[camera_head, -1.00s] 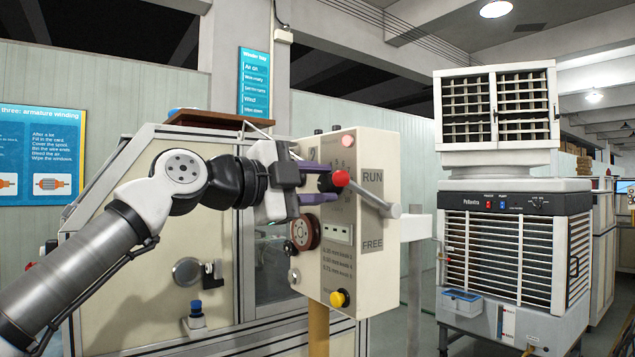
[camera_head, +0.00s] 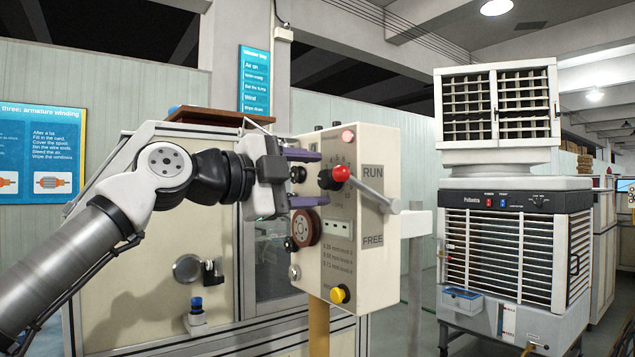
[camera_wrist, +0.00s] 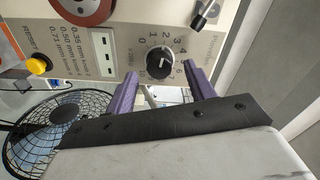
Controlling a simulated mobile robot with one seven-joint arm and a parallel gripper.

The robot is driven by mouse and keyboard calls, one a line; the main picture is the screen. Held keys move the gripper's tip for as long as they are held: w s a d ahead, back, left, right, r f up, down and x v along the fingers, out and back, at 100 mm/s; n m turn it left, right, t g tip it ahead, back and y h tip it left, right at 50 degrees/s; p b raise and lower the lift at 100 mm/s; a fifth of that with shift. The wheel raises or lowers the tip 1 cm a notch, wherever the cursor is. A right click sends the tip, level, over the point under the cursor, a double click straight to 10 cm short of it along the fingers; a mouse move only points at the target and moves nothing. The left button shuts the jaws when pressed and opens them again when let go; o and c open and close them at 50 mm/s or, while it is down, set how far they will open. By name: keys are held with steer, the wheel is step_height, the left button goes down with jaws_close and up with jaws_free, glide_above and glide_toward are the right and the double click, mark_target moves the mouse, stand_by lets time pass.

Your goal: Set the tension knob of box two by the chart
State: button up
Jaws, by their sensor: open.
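The black tension knob (camera_wrist: 160,62) sits on the cream control box (camera_head: 372,278) inside a numbered dial (camera_wrist: 142,50). The knob has a short white mark; its exact setting is hard to read. The printed chart (camera_wrist: 62,50) on the panel lists wire sizes with levels, its small print partly unclear. My gripper (camera_head: 320,178) is open, its two purple fingers pointing at the panel. In the head view the fingers lie above and below the knob (camera_head: 325,179); in the wrist view they frame it from either side. They look apart from it. No box number is legible.
A red-ended lever (camera_head: 372,190) crosses the box's edge between RUN and FREE, close to the fingertips. A brown spool (camera_head: 306,228) and yellow button (camera_head: 340,294) sit lower on the panel. An air cooler (camera_head: 515,250) stands to the right.

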steer(key=b+v, duration=0.2)
steer(key=v, duration=1)
